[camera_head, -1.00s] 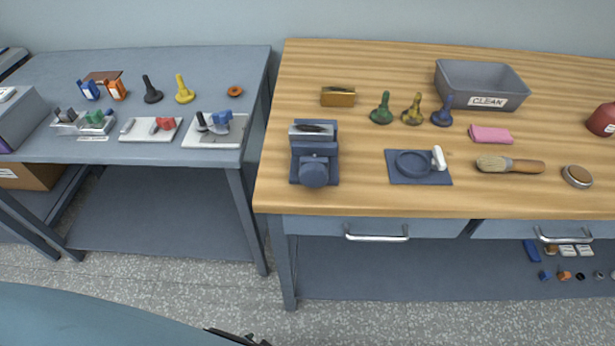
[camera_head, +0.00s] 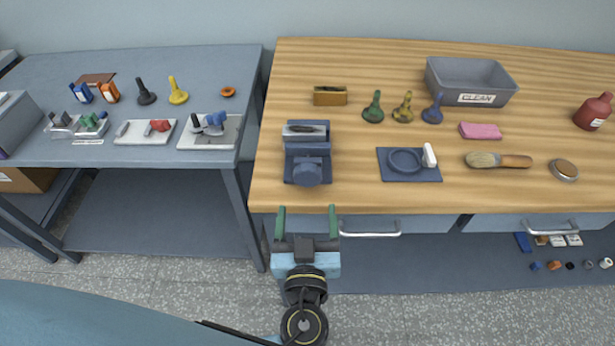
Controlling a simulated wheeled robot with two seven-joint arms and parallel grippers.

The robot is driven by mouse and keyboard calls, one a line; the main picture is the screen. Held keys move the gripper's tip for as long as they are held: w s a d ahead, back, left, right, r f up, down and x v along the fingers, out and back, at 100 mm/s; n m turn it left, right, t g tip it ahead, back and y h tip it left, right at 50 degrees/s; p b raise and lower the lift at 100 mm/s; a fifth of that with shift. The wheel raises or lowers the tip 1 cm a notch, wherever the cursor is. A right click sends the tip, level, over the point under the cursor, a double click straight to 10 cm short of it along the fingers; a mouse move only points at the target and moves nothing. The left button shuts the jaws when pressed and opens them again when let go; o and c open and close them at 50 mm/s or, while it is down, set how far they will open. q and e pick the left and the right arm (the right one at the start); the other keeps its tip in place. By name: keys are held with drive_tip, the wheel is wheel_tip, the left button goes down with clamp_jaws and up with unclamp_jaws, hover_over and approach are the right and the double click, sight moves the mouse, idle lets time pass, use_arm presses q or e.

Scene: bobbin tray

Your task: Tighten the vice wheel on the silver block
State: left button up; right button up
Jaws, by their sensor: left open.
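The blue-grey vice (camera_head: 307,163) stands at the front left of the wooden bench. Its round wheel (camera_head: 307,173) faces the bench's front edge. The silver block (camera_head: 305,130) lies in the jaws at the top of the vice, with a dark patch on it. My left gripper (camera_head: 307,209) has two green fingers spread apart and empty. In the picture it is just below the vice, at the bench's front edge, apart from the wheel. My right gripper is not in view.
Right of the vice are a blue plate (camera_head: 409,164) with a ring and white handle, a brush (camera_head: 498,160) and a pink cloth (camera_head: 480,130). A brass block (camera_head: 330,95) lies behind the vice. A drawer handle (camera_head: 370,233) sticks out below the bench edge, right of my gripper.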

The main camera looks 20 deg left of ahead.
sight(308, 180)
use_arm(q)
drive_tip(key=p+x, duration=0.1)
drive_tip(key=x, duration=0.7)
drive_tip(key=shift+w+a+f+p, duration=0.1)
drive_tip(key=shift+w+p, duration=0.25)
drive_tip(key=shift+w, duration=0.05)
drive_tip(key=c, duration=1)
